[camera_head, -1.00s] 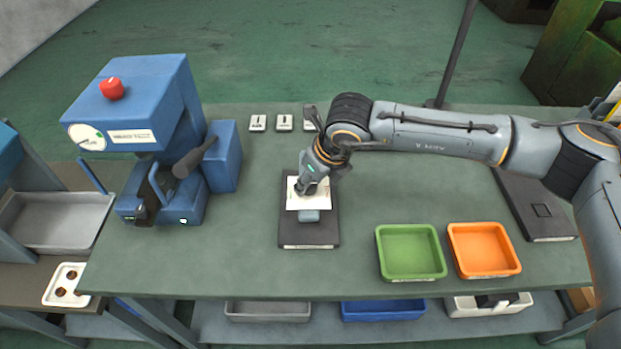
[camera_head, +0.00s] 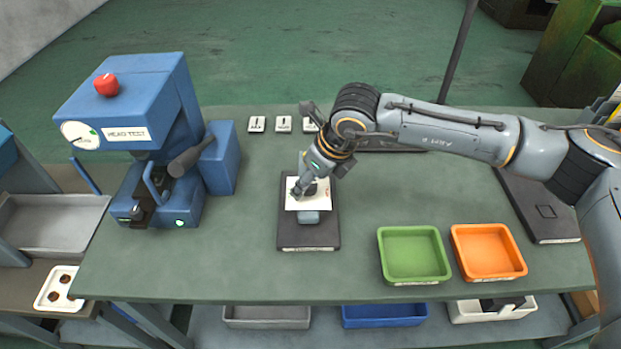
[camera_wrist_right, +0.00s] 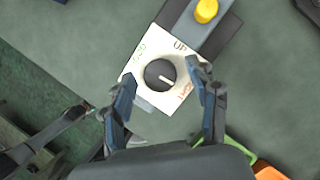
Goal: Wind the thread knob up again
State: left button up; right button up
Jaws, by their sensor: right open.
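The thread knob (camera_wrist_right: 158,73) is a round dark dial with a white pointer line on a white plate (camera_wrist_right: 147,52). The plate has a dark "UP" mark, a green mark and a red mark. In the wrist view the pointer aims to the lower right, toward the red mark. In the head view the white plate (camera_head: 318,203) sits on a dark base (camera_head: 308,240) mid-table. My right gripper (camera_wrist_right: 164,76) is open, with one finger on each side of the knob. In the head view it (camera_head: 299,188) is low over the plate. My left gripper is not in view.
A blue head-test machine (camera_head: 130,95) with a red button stands at the left. A green tray (camera_head: 413,279) and an orange tray (camera_head: 488,275) are at the front right. Small white cards (camera_head: 283,124) lie at the back. A yellow button (camera_wrist_right: 207,10) is beyond the knob.

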jog(key=v, duration=1.2)
jog(key=shift+f, duration=0.1)
